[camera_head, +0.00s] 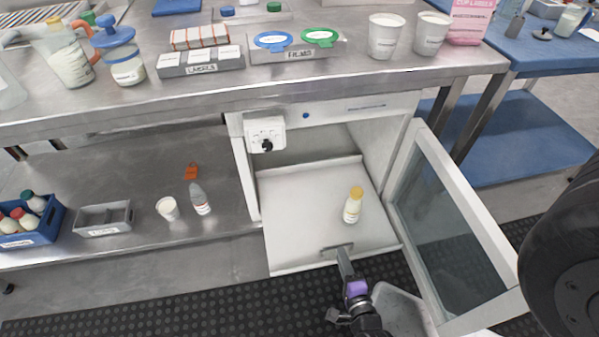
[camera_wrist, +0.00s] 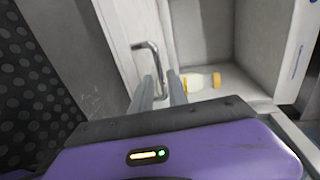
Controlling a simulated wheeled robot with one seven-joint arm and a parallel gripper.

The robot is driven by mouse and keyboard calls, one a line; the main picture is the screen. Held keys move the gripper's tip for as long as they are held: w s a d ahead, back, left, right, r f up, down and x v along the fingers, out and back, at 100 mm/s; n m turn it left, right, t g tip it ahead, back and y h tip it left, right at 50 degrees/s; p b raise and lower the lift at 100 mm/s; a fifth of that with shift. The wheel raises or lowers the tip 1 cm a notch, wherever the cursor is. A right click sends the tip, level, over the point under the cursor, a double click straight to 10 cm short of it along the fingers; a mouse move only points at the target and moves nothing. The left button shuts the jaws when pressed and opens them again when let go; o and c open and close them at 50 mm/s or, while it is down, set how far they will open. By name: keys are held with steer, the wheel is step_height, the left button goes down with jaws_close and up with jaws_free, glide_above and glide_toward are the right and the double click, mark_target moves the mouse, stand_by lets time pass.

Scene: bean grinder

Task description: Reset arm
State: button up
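My gripper (camera_head: 343,256) is low in front of the open cabinet, with its fingertips close to the metal handle (camera_head: 337,249) on the front of the pulled-out tray (camera_head: 300,215). In the wrist view my gripper (camera_wrist: 162,90) has its two fingers a small gap apart. The handle (camera_wrist: 148,58) shows just beyond and partly between them; whether they touch it I cannot tell. I see nothing held. A bottle with a yellow cap (camera_head: 353,205) stands on the tray; it also shows in the wrist view (camera_wrist: 200,82), partly hidden by a finger.
The cabinet's glass door (camera_head: 445,225) is swung open to the right of my gripper. The steel counter (camera_head: 300,90) overhangs the cabinet. Black floor matting (camera_head: 180,305) is clear at the front left.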

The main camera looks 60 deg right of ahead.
steer(key=s+a+r+n+t+y, duration=0.1)
steer(key=a+r+n+y, duration=0.3)
steer(key=a+r+n, duration=0.45)
steer(key=s+a+r+n+t+y, duration=0.15)
steer(key=a+r+n+y, duration=0.3)
steer(key=r+n, duration=0.65)
steer(key=s+a+r+n+t+y, duration=0.15)
steer(key=a+r+n+y, duration=0.25)
steer(key=a+r+n, duration=0.6)
steer(key=d+r+m+p, duration=0.1)
steer(key=d+r+p, duration=0.2)
steer(key=r+p, duration=2.3)
steer(key=shift+w+r+m, duration=0.3)
steer(key=shift+r+m, duration=0.05)
steer(key=shift+r, duration=0.35)
